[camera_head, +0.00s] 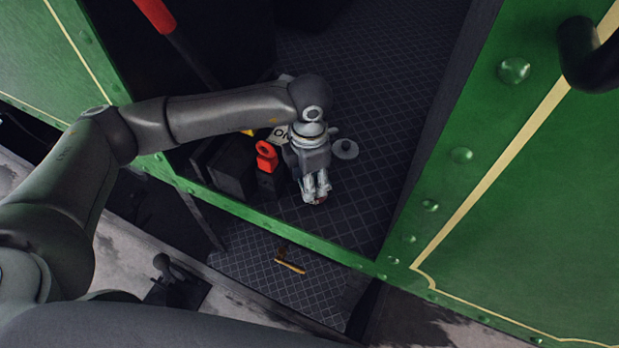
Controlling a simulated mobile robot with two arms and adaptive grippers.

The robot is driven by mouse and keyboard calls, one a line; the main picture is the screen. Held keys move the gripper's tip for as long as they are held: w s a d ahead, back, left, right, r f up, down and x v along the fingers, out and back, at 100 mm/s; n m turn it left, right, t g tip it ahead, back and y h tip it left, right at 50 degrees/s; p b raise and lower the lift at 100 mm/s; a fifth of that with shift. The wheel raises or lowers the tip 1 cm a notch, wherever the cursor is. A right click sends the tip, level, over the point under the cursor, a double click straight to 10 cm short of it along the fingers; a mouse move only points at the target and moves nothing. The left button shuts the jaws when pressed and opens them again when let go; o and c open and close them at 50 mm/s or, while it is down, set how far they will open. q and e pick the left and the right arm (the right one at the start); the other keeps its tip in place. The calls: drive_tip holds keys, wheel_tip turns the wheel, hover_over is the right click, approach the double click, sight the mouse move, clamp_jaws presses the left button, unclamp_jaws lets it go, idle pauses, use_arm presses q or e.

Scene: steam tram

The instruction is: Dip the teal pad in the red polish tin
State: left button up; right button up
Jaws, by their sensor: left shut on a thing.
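My left gripper (316,192) points down over the dark checkered floor inside the green doorway. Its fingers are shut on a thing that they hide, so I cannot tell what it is. A small dark red patch (320,202) shows right at the fingertips; it may be part of the red polish tin, but it is too small to tell, and I cannot tell whether the fingers touch it. No teal pad shows in this view. My right gripper is not in view.
A red piece with a round hole (266,155) stands by dark boxes (233,167) left of the gripper. A grey disc (345,149) lies to its right. A wooden-handled tool (290,266) lies on the lower step. Green riveted panels (520,190) flank the doorway.

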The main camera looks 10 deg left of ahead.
use_arm(q)
drive_tip(key=shift+r+p, duration=1.15)
drive_tip(key=shift+r, duration=1.95)
drive_tip(key=shift+f, duration=0.1)
